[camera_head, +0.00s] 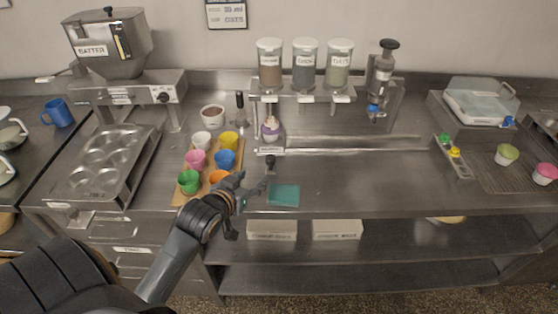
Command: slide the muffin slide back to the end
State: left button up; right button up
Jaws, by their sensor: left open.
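The muffin slide (271,150) appears to be the small labelled carriage at the left end of a long metal rail (350,143). A purple-and-white item (271,130) stands on or just behind it. A dark knob (270,161) sticks out at its front. My left gripper (258,186) is open, just in front of and slightly left of the knob, apart from it as far as I can tell. Nothing shows between its fingers. My right gripper is not in view.
A wooden board with coloured cups (228,140) lies left of the rail, partly behind my gripper. A teal sponge (284,195) lies right of the gripper. Dispenser jars (305,63) stand above the rail, and a press (383,75) stands behind it. The counter front right is clear.

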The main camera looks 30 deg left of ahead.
aim_at(269, 159)
pick_arm(q)
jog(key=x, duration=0.4)
jog(key=r+p+x, duration=0.1)
jog(key=x, duration=0.4)
jog(key=w+r+p+x, duration=0.1)
jog(key=x, duration=0.3)
jog(key=shift+w+a+f, duration=0.2)
jog(key=shift+w+a, duration=0.1)
jog(key=shift+a, duration=0.05)
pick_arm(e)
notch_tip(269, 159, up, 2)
pick_arm(q)
jog(key=shift+t, duration=0.3)
jog(key=shift+c, duration=0.2)
grip_shut()
